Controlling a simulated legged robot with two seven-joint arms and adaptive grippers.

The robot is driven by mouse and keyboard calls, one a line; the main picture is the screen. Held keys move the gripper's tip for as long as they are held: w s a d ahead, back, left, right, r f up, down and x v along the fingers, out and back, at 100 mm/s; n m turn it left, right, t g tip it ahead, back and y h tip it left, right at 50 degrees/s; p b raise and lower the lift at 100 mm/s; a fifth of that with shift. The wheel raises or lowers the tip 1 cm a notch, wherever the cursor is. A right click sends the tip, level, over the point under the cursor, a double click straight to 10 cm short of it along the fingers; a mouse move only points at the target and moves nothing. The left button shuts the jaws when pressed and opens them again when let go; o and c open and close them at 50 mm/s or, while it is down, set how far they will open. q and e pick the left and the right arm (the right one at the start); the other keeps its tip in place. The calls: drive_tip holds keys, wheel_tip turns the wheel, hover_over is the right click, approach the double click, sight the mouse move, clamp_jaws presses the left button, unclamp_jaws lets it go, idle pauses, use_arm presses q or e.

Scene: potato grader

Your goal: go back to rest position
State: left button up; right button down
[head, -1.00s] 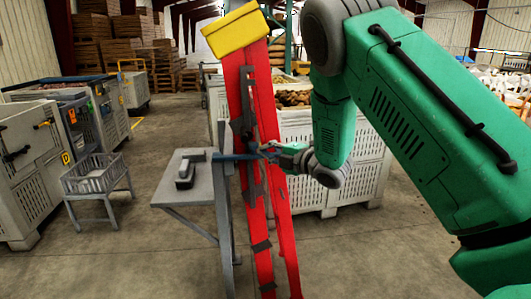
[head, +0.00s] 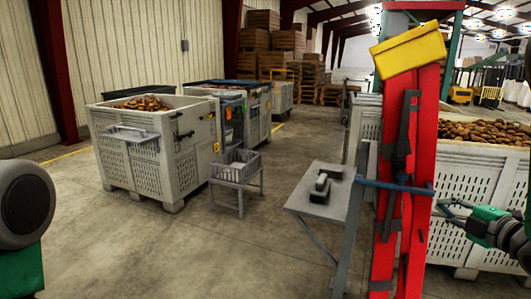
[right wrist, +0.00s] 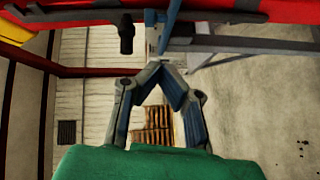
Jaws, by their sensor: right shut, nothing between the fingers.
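My right gripper (head: 446,208) is at the right of the head view, beside the red upright frame (head: 428,150) and in front of a pale slatted bin (head: 472,165). In the right wrist view my right gripper's blue-grey fingers (right wrist: 165,66) come together at the tips with nothing between them. The red frame (right wrist: 250,12) crosses the top of that view. My left gripper is out of view; only a grey joint and green link of my left arm show at the left edge.
A yellow box (head: 410,50) tops the red frame, and a blue bar (head: 395,184) crosses it. A small grey table (head: 318,204) with a dark device (head: 321,187) stands left of it. A grey basket stand (head: 237,173) and a potato bin (head: 150,145) stand farther left. The front-left floor is clear.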

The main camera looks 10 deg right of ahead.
drive_tip(key=s+a+f+m+g+h, duration=0.1)
drive_tip(key=s+a+f+m+g, duration=0.15)
drive_tip(key=f, duration=0.45)
drive_tip(key=s+a+f+m+g+h, duration=0.1)
drive_tip(key=s+a+f+m+g, duration=0.2)
drive_tip(key=f, duration=0.4)
drive_tip(key=s+a+f+m+g, duration=0.1)
drive_tip(key=s+a+f+m, duration=0.25)
drive_tip(key=f, duration=0.35)
drive_tip(key=s+a+f+m+g, duration=0.2)
drive_tip(key=s+a+f+g, duration=0.1)
drive_tip(key=s, duration=0.5)
drive_tip(key=s+a+f+m+g, duration=0.3)
drive_tip(key=s+a+f, duration=0.1)
drive_tip(key=s, duration=0.4)
drive_tip(key=s+a+f+m+g, duration=0.3)
drive_tip(key=s+f, duration=0.1)
drive_tip(key=s, duration=0.4)
drive_tip(key=shift+a+f+h, duration=0.25)
drive_tip(key=shift+h, duration=0.05)
drive_tip(key=shift+a+r, duration=0.1)
drive_tip(key=shift+a, duration=0.15)
drive_tip(key=shift+d, duration=0.1)
